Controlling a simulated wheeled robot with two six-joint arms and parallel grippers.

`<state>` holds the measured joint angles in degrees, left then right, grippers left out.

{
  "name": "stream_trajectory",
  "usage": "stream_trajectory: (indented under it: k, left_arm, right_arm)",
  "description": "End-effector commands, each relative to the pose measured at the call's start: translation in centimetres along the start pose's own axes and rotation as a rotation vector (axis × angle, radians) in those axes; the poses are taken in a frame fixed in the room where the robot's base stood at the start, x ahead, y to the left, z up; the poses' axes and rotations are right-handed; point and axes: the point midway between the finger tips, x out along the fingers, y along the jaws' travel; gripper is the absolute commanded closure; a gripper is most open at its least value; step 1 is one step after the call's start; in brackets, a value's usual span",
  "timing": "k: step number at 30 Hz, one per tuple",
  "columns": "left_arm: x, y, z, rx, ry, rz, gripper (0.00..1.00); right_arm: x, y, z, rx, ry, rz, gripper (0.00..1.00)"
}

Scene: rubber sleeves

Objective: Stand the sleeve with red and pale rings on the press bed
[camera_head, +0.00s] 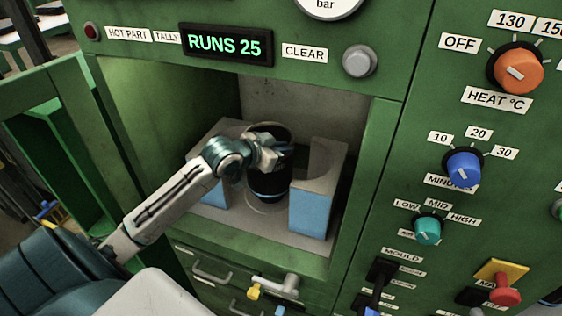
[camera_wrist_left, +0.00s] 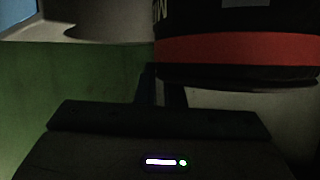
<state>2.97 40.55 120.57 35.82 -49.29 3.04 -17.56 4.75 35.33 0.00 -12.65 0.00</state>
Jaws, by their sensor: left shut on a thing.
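The sleeve (camera_head: 268,182) is a black cylinder inside the press opening, roughly upright, with a pale bluish ring near its lower end. In the left wrist view its red ring (camera_wrist_left: 245,48) shows close up. My left gripper (camera_head: 270,153) is shut on the sleeve near its upper part and partly hides it. The press bed (camera_head: 262,207) is a pale round plate under the sleeve. I cannot tell whether the sleeve's lower end touches it. My right gripper is not in view.
Grey mould halves with blue faces stand on both sides of the sleeve, the right one (camera_head: 318,195) close to it. The green press frame surrounds the opening. A lit display (camera_head: 226,45) reads RUNS 25. Knobs line the right panel; drawer handles (camera_head: 212,275) are below.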

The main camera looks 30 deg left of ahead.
Motion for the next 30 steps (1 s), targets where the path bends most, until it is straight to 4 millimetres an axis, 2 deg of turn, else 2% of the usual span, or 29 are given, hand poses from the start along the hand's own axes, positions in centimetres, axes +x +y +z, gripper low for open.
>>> stream_trajectory:
  k: [5,13,22,24,26,30]
  left_arm:
    - [0.4,0.1,0.7,0.002,0.005,0.000,1.00]
    - [1.6,0.5,3.6,0.002,0.004,0.000,1.00]
    - [1.7,0.5,3.9,0.004,0.005,-0.001,1.00]
    - [1.7,0.5,4.0,0.001,0.001,-0.001,0.82]
    - [1.7,0.5,4.0,0.001,0.001,-0.001,0.70]
    - [1.7,0.5,4.0,0.001,0.001,0.000,0.69]
  right_arm:
    - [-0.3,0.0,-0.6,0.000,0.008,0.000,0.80]
    - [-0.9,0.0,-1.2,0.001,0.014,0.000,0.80]
    - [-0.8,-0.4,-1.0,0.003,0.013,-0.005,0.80]
    - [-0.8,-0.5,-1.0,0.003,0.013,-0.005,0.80]
    - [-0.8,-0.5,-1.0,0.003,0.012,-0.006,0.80]
    - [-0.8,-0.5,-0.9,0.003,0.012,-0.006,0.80]
